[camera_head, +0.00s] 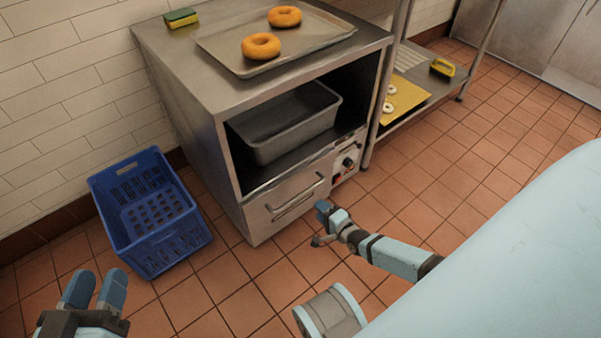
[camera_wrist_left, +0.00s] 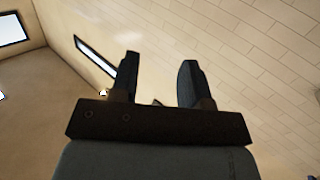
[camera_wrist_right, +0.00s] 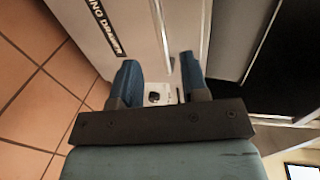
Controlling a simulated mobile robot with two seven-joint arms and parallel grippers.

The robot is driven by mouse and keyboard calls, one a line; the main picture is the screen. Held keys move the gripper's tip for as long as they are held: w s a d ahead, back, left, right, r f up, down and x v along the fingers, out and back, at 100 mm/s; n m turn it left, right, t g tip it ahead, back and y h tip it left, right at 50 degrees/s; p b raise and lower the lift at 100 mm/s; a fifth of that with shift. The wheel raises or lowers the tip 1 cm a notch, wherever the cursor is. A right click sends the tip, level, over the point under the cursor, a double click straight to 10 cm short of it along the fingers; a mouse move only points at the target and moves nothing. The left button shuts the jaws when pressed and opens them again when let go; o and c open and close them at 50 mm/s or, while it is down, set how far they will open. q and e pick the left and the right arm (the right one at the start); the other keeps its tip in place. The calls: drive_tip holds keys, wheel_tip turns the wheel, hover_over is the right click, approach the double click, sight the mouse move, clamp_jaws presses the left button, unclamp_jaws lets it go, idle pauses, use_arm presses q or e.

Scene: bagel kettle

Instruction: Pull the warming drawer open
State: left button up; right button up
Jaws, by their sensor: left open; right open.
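The warming drawer (camera_head: 285,205) is the steel front at the bottom of the cabinet, with a bar handle (camera_head: 297,197). It looks shut. My right gripper (camera_head: 319,225) is open and empty, just in front of the drawer's right end. In the right wrist view the handle (camera_wrist_right: 160,30) runs ahead of and between the two spread fingers (camera_wrist_right: 160,75), with no visible grip on it. A dark label (camera_wrist_right: 104,26) ending in "ING DRAWER" shows there too. My left gripper (camera_head: 97,285) is open and empty at the lower left, away from the cabinet; its wrist view shows only wall and windows.
A blue crate (camera_head: 125,180) stands on the floor left of the cabinet (camera_head: 185,80). A grey pan (camera_head: 265,150) sits in the open bay above the drawer. A control knob (camera_head: 348,162) is right of the drawer. A tray (camera_head: 315,45) with two bagels lies on top. Floor before the drawer is clear except my arm.

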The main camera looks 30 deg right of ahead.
sight(302, 193)
drive_tip(key=b+x, duration=0.4)
drive_tip(key=x, duration=0.6)
drive_tip(key=shift+w+f, duration=0.15)
drive_tip(key=shift+w, duration=0.1)
use_arm(q)
drive_tip(key=m, duration=0.1)
drive_tip(key=w+a+m+t, duration=0.1)
drive_tip(key=w+m+h, duration=0.1)
drive_tip(key=shift+w+a+r, duration=0.1)
drive_tip(key=shift+a+r, duration=0.1)
drive_tip(key=shift+r, duration=0.05)
use_arm(e)
clamp_jaws()
